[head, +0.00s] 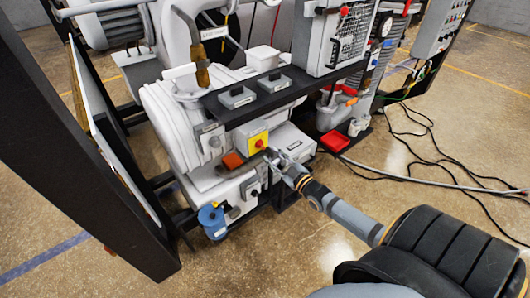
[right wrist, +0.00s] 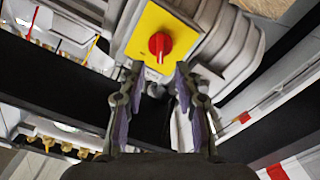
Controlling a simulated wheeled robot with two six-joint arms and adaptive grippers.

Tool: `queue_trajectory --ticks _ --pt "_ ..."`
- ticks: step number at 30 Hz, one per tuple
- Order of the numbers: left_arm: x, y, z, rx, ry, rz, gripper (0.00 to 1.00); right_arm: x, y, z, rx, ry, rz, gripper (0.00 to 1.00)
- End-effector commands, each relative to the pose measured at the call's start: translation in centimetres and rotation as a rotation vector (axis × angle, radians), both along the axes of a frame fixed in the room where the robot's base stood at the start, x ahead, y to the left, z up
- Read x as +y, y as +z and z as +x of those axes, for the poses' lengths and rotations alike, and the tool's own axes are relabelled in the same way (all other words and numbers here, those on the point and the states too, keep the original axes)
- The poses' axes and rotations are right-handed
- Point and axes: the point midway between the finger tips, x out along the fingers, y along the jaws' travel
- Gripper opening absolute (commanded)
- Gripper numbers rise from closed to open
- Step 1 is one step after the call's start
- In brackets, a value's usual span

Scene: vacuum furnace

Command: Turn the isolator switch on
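The isolator switch is a yellow square plate (head: 251,135) with a red rotary knob (head: 258,143) on the front of the grey furnace equipment, under a black shelf. In the right wrist view the yellow plate (right wrist: 150,22) and red knob (right wrist: 160,45) show at top centre, the knob's grip bar looking roughly upright. My right gripper (head: 271,156) is just in front of the switch, at its lower right. In the right wrist view its fingers (right wrist: 159,72) are spread apart and empty, with the tips just below the knob; I see no contact. My left gripper is not in view.
An orange-red block (head: 233,160) sits left of the switch. The black shelf (head: 290,88) with two grey boxes runs above it. A red tray (head: 334,141) is to the right, a blue container (head: 212,222) lower left. Cables (head: 430,160) lie on the right floor.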

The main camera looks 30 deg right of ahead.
Motion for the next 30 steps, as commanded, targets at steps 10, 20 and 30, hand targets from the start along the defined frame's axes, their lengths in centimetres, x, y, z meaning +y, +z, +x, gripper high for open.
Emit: queue_trajectory --ticks 10,20,30 --pt "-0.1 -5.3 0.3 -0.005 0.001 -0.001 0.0 0.4 -0.5 5.3 0.0 0.0 0.0 0.33" --pt "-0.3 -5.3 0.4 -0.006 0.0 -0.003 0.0 0.4 -0.1 5.7 0.003 -0.001 0.001 0.33" --pt "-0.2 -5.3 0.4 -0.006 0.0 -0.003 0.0 0.4 -0.1 5.7 0.003 -0.001 0.001 0.0"
